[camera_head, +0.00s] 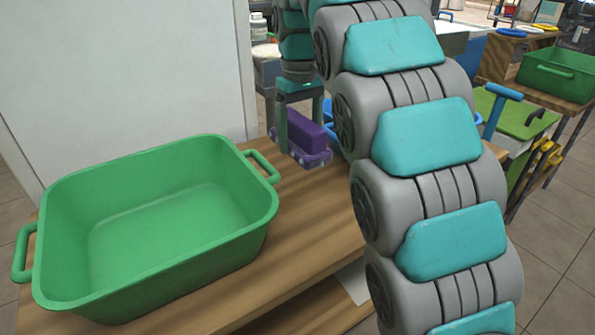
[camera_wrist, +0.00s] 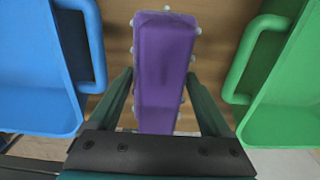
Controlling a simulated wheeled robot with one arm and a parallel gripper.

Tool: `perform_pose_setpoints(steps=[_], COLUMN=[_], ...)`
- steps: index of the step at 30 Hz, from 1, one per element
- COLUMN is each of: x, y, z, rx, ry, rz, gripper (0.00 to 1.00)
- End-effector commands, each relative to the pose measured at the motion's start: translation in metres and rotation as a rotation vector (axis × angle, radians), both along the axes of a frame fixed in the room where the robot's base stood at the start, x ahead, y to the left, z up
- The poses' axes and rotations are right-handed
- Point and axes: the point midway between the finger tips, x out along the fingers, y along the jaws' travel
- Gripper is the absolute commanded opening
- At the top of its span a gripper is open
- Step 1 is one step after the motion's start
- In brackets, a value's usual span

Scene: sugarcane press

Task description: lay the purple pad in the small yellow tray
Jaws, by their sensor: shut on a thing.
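The purple pad (camera_head: 309,137) is at the far end of the wooden table, right of the big green tub, with a wider, bumpy lower edge. My gripper (camera_head: 300,128) points down over it, its dark green fingers on either side. In the wrist view the pad (camera_wrist: 165,60) runs lengthwise between the two fingers, and my gripper (camera_wrist: 160,85) is shut on it. I cannot tell whether its underside touches the table. I cannot make out the small yellow tray in either view.
The green tub (camera_head: 150,215) stands empty on the table (camera_head: 310,220); its handle (camera_wrist: 245,65) is close right of my gripper in the wrist view. A blue container (camera_wrist: 35,75) is close on the left there. A white panel (camera_head: 120,80) rises behind the tub. Another green tub (camera_head: 557,76) stands far right.

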Motion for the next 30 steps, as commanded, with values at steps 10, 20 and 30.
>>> perform_pose_setpoints(steps=[10,20,30], x=[-0.001,-0.002,0.0], y=[0.0,0.0,0.0], z=[-0.035,-0.064,-0.071], rx=[-0.001,-0.003,-0.001], ry=[0.0,0.004,-0.001], rz=[0.001,0.0,0.001], gripper=[0.37,0.37,0.37])
